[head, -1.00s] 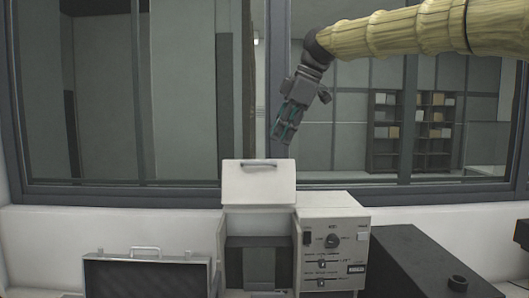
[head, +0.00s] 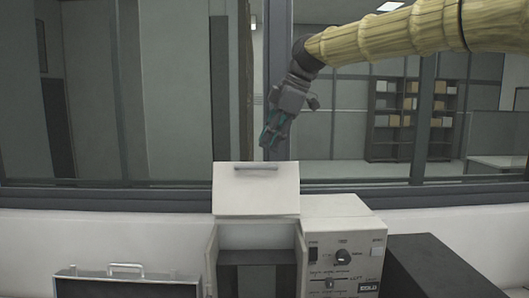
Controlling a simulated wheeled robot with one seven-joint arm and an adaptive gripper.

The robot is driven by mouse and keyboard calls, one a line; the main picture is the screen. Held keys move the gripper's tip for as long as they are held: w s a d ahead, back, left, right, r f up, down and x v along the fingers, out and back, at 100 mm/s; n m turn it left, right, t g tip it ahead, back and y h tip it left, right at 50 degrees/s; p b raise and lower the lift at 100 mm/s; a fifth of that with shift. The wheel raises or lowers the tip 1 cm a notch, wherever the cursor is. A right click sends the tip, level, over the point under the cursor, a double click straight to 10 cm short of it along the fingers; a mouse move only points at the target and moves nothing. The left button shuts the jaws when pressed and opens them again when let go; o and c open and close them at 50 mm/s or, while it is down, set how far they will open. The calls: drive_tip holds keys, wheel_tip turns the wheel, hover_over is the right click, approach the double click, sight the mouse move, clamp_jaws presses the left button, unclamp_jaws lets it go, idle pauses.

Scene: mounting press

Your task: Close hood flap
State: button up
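The hood flap (head: 256,195) is a pale panel standing raised above the opening of the press (head: 257,235). A grey bar handle (head: 255,168) runs along its upper edge. Below the flap, the press's dark interior is partly visible, and its lower part is cut off by the frame. My gripper (head: 269,148) points down, just above the flap's top edge in the picture. It shows no visible contact with the flap, and nothing is seen held. Its fingers are small and seen from the side, so their opening is unclear.
A control box (head: 341,250) with knobs and sliders adjoins the press on the right. A dark box (head: 440,268) stands farther right. A window frame (head: 120,197) runs behind the press.

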sight(261, 166)
drive_tip(key=w+f, duration=0.2)
drive_tip(key=w+a+f+p, duration=0.1)
drive_tip(key=w+f, duration=0.1)
drive_tip(key=f, duration=0.1)
drive_tip(key=shift+w+a+f, duration=0.2)
drive_tip(key=shift+w+f, duration=0.1)
drive_tip(key=shift+s+f, duration=0.2)
drive_tip(key=shift+s, duration=0.05)
drive_tip(key=shift+s+a+p, duration=0.2)
drive_tip(key=shift+s+p, duration=0.15)
drive_tip(key=shift+s, duration=0.15)
drive_tip(key=shift+w+a+f, duration=0.15)
drive_tip(key=shift+w+f, duration=0.25)
drive_tip(key=shift+w, duration=0.1)
drive_tip(key=shift+c, duration=1.3)
drive_tip(key=shift+s+r, duration=0.2)
drive_tip(key=shift+r, duration=0.05)
clamp_jaws()
